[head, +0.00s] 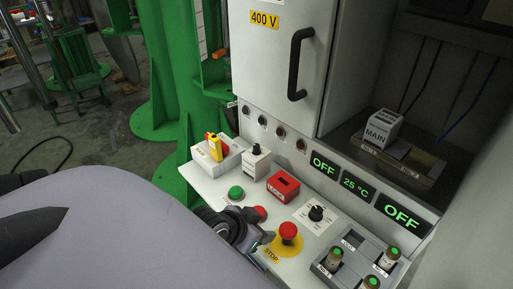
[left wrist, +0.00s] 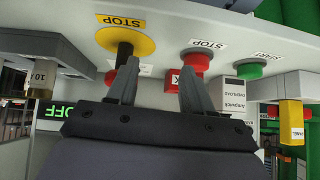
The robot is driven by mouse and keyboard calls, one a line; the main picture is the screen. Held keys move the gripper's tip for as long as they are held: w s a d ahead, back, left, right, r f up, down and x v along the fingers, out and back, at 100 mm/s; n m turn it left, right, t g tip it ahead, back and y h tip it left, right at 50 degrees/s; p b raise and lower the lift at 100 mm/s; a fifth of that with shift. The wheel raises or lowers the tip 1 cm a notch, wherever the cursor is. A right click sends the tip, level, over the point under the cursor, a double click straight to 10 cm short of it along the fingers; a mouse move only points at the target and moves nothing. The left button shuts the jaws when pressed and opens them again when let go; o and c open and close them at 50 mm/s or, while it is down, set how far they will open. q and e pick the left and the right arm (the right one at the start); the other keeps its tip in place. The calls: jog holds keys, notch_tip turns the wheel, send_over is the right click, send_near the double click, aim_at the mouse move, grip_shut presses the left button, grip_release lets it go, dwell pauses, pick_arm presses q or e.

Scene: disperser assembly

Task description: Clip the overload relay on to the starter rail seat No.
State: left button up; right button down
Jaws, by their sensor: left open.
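The overload relay (head: 256,165) is a small white box with a black knob on top. It stands on the panel ledge and is apart from my gripper. In the left wrist view the relay (left wrist: 238,98) shows its "OVERLOAD" label, right of the fingers. The rail seats (head: 428,166) are in the open cabinet at the right; a white block marked "MAIN" (head: 382,131) stands on the left one. The seat labels are too small to read surely. My left gripper (head: 262,226) is open and empty, low over the ledge near the stop buttons; its fingers (left wrist: 160,82) also show in the left wrist view.
A red lock box (head: 283,186), a black dial (head: 316,213), a red mushroom button (head: 289,231) and a green button (head: 236,192) crowd the ledge. A yellow-handled switch (head: 214,147) is at its left. A grey tray (head: 352,250) holds several green-topped parts. The cabinet door (head: 275,65) is beside the opening.

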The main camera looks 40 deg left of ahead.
aim_at(255, 146)
pick_arm(q)
jog(key=w+a+t, duration=0.1)
jog(key=w+a, duration=0.1)
jog(key=w+a+r+n+t, duration=0.1)
jog(key=w, duration=0.1)
jog(key=w+a+r+t+y, duration=0.1)
jog(key=w+a, duration=0.1)
jog(key=shift+w+a+r, duration=0.2)
jog(key=shift+w+a, duration=0.05)
jog(key=shift+a, duration=0.05)
jog(key=shift+w+a+r+n+t+y, duration=0.4)
jog(key=shift+w+a+n+t+y, duration=0.25)
jog(key=shift+w+a, duration=1.2)
jog(key=shift+w+a+r+n+t+y, duration=0.4)
jog(key=shift+w+a+n+t+y, duration=0.25)
jog(key=shift+w+a, duration=1.2)
jog(key=shift+w+a+r+n+t+y, duration=0.45)
jog(key=shift+w+a+y, duration=0.25)
jog(key=shift+w+a, duration=1.15)
jog(key=shift+s+a, duration=0.2)
jog(key=shift+s, duration=0.05)
grip_shut()
